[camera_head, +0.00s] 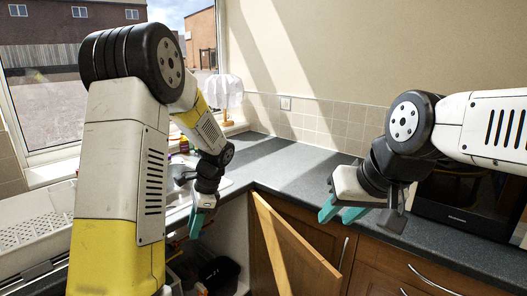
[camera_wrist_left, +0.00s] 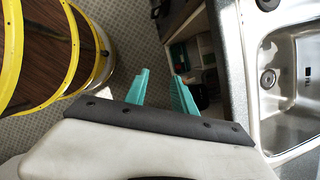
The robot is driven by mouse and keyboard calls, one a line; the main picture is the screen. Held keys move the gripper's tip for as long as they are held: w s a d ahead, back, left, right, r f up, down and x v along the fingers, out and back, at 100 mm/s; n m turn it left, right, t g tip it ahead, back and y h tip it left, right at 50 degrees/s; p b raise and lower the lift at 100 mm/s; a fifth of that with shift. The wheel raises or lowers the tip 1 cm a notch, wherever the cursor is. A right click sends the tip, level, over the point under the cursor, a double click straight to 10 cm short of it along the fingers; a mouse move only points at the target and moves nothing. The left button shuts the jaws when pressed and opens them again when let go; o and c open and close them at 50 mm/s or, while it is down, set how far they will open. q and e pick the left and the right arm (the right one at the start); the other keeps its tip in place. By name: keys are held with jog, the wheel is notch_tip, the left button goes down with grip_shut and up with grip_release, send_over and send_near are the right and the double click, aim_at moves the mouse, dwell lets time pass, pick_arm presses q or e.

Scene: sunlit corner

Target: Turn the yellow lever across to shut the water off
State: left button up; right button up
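I cannot make out the yellow lever in either view. The open cupboard (camera_head: 232,236) under the sink shows dark, cluttered contents, partly hidden by my left arm. My left gripper (camera_head: 197,222) points down at the cupboard's front. In the left wrist view its two teal fingers (camera_wrist_left: 160,88) stand apart with nothing between them, and the cupboard opening (camera_wrist_left: 201,62) is just beyond them. My right gripper (camera_head: 340,213) is over the worktop edge at the right, with its teal fingers apart and empty.
The wooden cupboard door (camera_head: 293,250) stands swung open, right of the opening. A black container (camera_head: 220,273) sits inside, low down. The steel sink (camera_wrist_left: 293,85) is at the right in the left wrist view. A white-shaded lamp (camera_head: 225,92) stands by the window. The corner worktop (camera_head: 290,163) is clear.

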pick_arm(q)
jog(key=s+d+r+n+t+h, duration=0.3)
jog(key=s+r+n, duration=0.3)
jog(key=s+r, duration=0.3)
jog(key=s+d+r+n+t+h, duration=0.3)
jog(key=s+r+n, duration=0.3)
jog(key=s+r, duration=0.3)
jog(key=shift+s+r+n+t, duration=0.2)
jog(key=shift+s+n+t, duration=0.25)
jog(key=shift+s, duration=0.6)
